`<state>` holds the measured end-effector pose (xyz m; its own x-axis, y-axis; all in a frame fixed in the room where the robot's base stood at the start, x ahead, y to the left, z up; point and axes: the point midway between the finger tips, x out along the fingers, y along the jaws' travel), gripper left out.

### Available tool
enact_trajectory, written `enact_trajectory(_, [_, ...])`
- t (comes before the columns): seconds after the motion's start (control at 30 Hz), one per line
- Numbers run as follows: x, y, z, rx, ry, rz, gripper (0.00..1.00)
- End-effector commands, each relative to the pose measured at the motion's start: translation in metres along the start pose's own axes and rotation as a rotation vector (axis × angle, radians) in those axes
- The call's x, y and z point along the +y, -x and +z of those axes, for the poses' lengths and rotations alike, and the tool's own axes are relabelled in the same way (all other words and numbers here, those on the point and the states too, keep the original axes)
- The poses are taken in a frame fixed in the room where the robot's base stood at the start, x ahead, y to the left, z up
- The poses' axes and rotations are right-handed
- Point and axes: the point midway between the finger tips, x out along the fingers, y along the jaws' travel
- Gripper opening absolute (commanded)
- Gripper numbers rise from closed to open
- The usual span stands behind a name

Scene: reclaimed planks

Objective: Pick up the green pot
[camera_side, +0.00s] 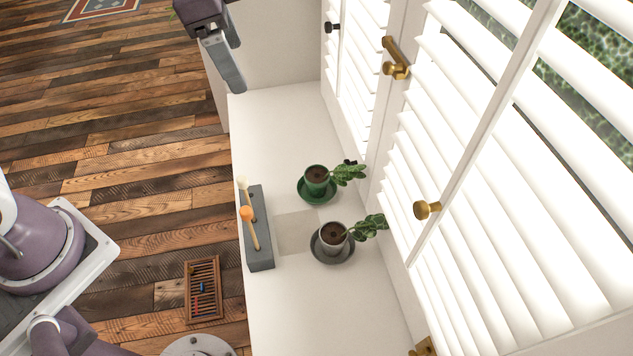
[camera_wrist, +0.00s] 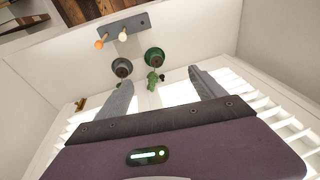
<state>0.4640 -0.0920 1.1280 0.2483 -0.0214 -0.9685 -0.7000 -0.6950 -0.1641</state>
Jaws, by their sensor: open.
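The green pot (camera_side: 314,182) stands upright on a green saucer (camera_side: 318,197) on the white sill, with dark soil and a leafy plant leaning right toward the shutters. In the wrist view the green pot (camera_wrist: 154,58) appears beyond the fingertips, roughly between them, with its plant pointing toward me. My gripper (camera_side: 236,75) is at the top of the side view, above the far end of the sill and well apart from the pot. In the wrist view my gripper (camera_wrist: 159,79) shows two spread fingers with nothing between them.
A grey pot (camera_side: 331,240) with a similar plant stands on a dark saucer close beside the green one. A grey block (camera_side: 262,255) holding orange and cream sticks lies left of the pots. White shutters with a brass knob (camera_side: 427,210) border the right. The sill's far end is clear.

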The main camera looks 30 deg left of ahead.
Motion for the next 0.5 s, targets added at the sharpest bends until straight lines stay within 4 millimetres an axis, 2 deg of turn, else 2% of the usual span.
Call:
enact_trajectory(0.03, [-0.005,-0.035,-0.021,-0.038,-0.114,0.026,0.79])
enact_trajectory(0.07, [-0.008,-0.058,-0.034,-0.056,-0.192,0.039,0.79])
enact_trajectory(0.1, [-0.010,-0.089,-0.049,-0.080,-0.295,0.056,0.79])
enact_trajectory(0.17, [-0.007,-0.139,-0.066,-0.114,-0.450,0.083,0.79])
enact_trajectory(0.2, [-0.003,-0.172,-0.074,-0.134,-0.549,0.101,0.79])
enact_trajectory(0.3, [0.012,-0.244,-0.083,-0.173,-0.761,0.142,0.79])
enact_trajectory(0.4, [0.025,-0.291,-0.083,-0.196,-0.902,0.170,0.79])
enact_trajectory(0.5, [0.031,-0.313,-0.080,-0.205,-0.965,0.184,0.79])
